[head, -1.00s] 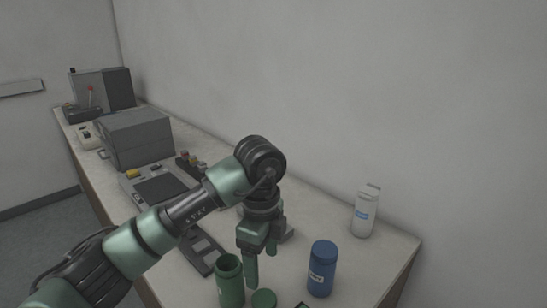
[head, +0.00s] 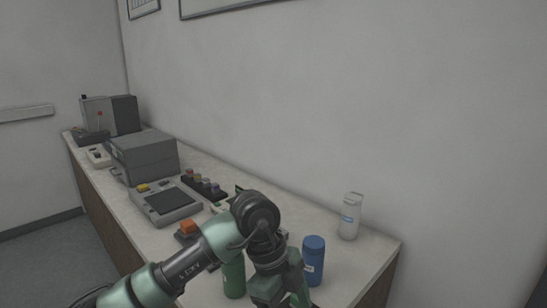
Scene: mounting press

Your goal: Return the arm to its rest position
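My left arm comes in from the lower left. Its green and dark grey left gripper (head: 283,292) points down over the near right part of the bench. Its two fingers look spread apart, with nothing seen between them, though the tips reach the bottom edge of the picture. The green jar (head: 233,278) stands just left of the gripper, partly hidden by the arm. The blue bottle (head: 314,257) stands just right of and behind the gripper. My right gripper is not in view.
A white bottle (head: 350,217) stands at the back right of the bench (head: 345,262). A grey box-shaped machine (head: 146,157), a device with a dark panel (head: 168,200) and a row of small knobs or jars (head: 204,184) fill the left part.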

